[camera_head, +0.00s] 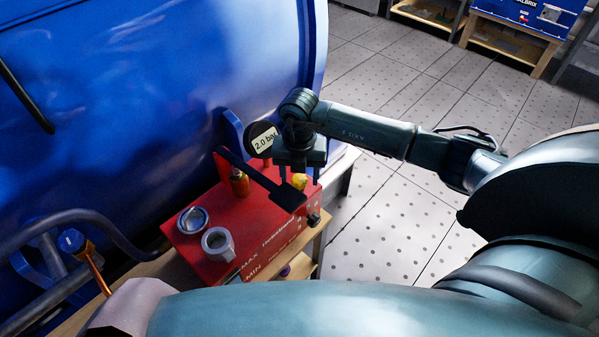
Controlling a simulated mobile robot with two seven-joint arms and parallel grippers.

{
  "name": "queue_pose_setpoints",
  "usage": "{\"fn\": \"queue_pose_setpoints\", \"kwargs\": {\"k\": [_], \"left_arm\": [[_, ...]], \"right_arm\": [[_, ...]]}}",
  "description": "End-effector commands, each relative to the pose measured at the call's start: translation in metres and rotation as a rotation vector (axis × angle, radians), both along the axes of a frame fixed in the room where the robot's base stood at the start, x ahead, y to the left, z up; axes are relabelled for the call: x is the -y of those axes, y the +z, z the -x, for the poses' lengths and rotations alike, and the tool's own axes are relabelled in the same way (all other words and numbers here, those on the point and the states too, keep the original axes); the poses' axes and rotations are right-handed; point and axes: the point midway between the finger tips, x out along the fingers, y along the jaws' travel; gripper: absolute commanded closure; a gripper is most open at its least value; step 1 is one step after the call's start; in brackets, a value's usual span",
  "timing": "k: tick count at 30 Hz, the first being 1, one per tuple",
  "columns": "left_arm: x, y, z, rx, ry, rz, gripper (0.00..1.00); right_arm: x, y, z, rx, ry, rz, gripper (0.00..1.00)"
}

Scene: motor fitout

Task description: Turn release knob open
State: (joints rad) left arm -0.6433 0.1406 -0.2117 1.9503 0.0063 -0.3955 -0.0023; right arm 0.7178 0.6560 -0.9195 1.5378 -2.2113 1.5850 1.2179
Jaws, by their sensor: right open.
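A red control box (259,218) stands against the blue tank, with fittings on its top and markings "MAX" and "MIN" on its front. A small yellow knob (299,181) shows on the box top at the right, and a small black knob (313,219) sits at its right front corner. I cannot tell for sure which is the release knob. My right gripper (300,170) is open, pointing down just above the yellow knob; whether it touches cannot be told. Its fingers are dark and partly hard to separate from the parts behind. My left gripper is not in view.
A "2.0 bar" gauge (264,140) stands close behind the right gripper. A black lever (247,171) crosses above the box, near a brass fitting (239,183). Two round grey fittings are at the left. The blue tank (150,90) fills the left; tiled floor (395,215) is clear at right.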

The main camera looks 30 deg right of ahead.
Motion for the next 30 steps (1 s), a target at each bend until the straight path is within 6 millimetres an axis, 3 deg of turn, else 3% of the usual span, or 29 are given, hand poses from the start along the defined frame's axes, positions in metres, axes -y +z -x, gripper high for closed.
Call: {"fn": "queue_pose_setpoints", "kwargs": {"k": [7, 23, 30], "left_arm": [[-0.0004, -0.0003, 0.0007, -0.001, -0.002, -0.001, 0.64], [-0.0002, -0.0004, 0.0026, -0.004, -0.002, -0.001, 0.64], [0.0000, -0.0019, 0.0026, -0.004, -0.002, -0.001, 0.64]], "right_arm": [[-0.0003, -0.0009, 0.0001, 0.000, 0.000, 0.000, 0.45], [-0.0002, -0.0003, -0.0001, 0.000, 0.000, 0.000, 0.88], [0.0001, -0.0006, -0.0004, 0.001, 0.016, 0.001, 0.89]]}}
